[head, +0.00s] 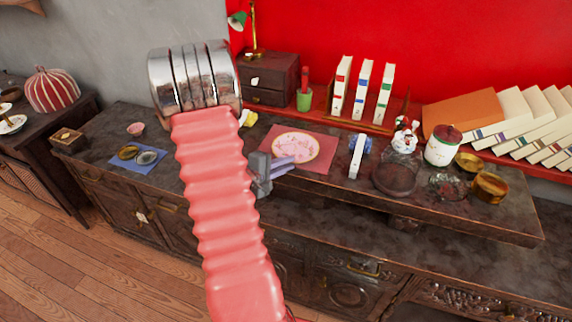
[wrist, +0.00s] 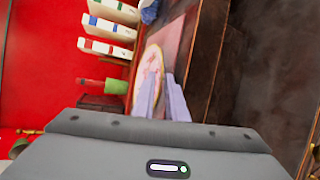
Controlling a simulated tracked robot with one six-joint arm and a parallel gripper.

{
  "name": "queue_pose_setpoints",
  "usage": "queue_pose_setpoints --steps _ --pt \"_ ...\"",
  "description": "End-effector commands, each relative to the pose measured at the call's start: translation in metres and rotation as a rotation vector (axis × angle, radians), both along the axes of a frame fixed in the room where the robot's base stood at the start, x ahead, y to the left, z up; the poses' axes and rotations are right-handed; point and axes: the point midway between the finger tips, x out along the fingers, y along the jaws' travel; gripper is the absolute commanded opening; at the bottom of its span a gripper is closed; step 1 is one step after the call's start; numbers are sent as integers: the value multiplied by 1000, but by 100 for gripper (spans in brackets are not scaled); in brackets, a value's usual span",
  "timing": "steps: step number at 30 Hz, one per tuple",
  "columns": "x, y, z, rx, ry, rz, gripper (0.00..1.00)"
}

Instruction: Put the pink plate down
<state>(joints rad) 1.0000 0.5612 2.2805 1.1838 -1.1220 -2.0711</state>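The pink plate (head: 295,148) is round with a pale rim and a pink pattern. In the head view it shows level over the red mat (head: 325,162); I cannot tell whether it touches the mat. My gripper (head: 294,161) is at its near edge, the two lavender fingers close together on the rim. In the wrist view the plate (wrist: 152,66) shows just beyond the fingers (wrist: 164,80), seen at a slant, with the mat (wrist: 181,35) beside it. The finger nearer the picture's left covers part of the plate; my arm hides some of the dresser.
A white book (head: 356,157), a glass dome (head: 396,178) and a figurine jar (head: 404,140) stand to the right. A green pot (head: 304,99) and a small drawer chest (head: 268,78) are behind. A blue cloth (head: 137,160) with small dishes lies to the left.

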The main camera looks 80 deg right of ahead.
Motion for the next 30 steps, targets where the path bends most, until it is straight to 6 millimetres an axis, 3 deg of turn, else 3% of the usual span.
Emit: queue_pose_setpoints --steps 10,30 --pt "9 13 6 -2 0 2 12" --pt "51 90 35 -1 -1 3 12"
